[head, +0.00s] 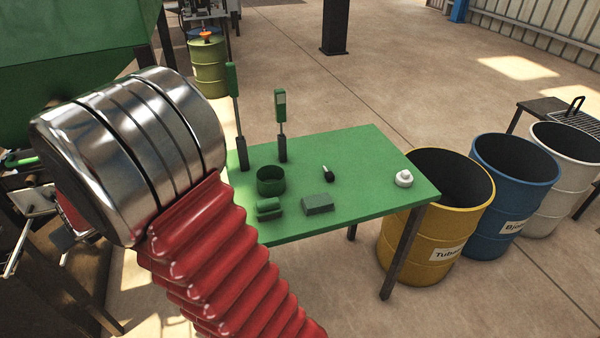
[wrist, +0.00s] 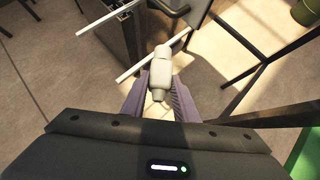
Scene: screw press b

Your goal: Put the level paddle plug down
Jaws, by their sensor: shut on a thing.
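My gripper (wrist: 161,80) is shut on a pale grey plug-shaped piece, which I take to be the level paddle plug (wrist: 161,68). The plug has a rounded, stepped body and sits between the two dark ribbed fingers. It is held in the air, clear of the green table (head: 355,150). In the head view my arm covers much of the left side, and I cannot make out the gripper or the plug there. A corner of green, likely the table, shows at the lower right of the wrist view (wrist: 306,155).
On the table are a green ring (head: 271,181), two upright green-handled tools, green blocks (head: 318,204), a small black piece (head: 328,174) and a white round piece (head: 403,178). Pale rods (wrist: 108,22) and dark frame bars (wrist: 232,32) lie close beyond my gripper. Barrels (head: 437,215) stand right.

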